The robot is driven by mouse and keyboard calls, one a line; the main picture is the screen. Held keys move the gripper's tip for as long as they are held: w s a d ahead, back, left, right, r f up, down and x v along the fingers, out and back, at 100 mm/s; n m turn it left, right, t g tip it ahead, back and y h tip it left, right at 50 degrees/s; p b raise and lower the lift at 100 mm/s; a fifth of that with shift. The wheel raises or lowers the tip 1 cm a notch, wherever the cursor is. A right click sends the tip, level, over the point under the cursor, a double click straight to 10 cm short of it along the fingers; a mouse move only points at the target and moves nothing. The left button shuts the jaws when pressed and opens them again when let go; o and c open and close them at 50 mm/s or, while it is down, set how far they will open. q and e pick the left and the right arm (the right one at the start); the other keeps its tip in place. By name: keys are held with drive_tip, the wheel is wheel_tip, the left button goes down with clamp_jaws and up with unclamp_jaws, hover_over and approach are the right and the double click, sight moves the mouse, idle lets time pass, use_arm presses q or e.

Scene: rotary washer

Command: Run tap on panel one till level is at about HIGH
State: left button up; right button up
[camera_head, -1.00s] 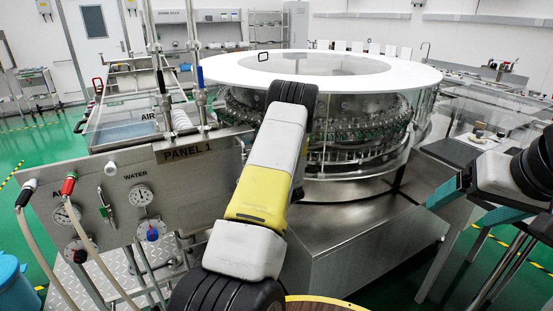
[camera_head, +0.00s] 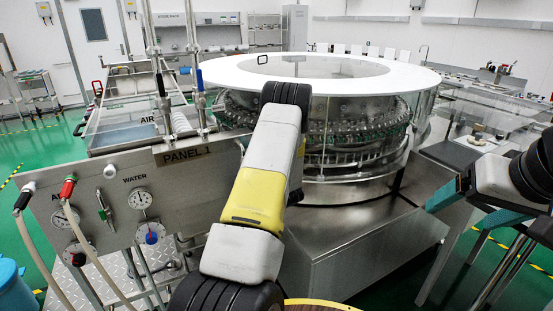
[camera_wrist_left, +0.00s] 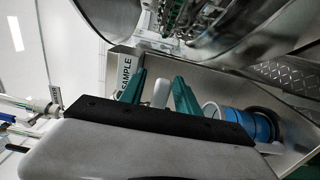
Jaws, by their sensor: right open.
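Panel one (camera_head: 205,185) is a steel board at the left of the head view, labelled PANEL 1. It carries a WATER gauge (camera_head: 140,199), a blue-centred knob (camera_head: 151,233), a small green-handled lever (camera_head: 104,206) and hoses with red and white fittings. I cannot read a level. My left arm rises in the middle, and its gripper is hidden in the head view. In the left wrist view my left gripper (camera_wrist_left: 159,90) has its teal fingers apart, with a pale rounded piece between them near a SAMPLE label (camera_wrist_left: 124,75). My right gripper (camera_head: 468,208) is open and empty at the right.
A round rotary washer (camera_head: 330,120) with a white rim and clear walls stands behind my left arm on a steel base. Steel benches stand at the right. A blue container (camera_head: 9,284) is at the lower left. Green floor shows between these things.

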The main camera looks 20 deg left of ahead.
use_arm(q)
drive_tip(key=v, duration=0.7)
drive_tip(key=shift+s+d, duration=0.2)
drive_tip(key=shift+d, duration=0.1)
drive_tip(key=shift+r, duration=0.1)
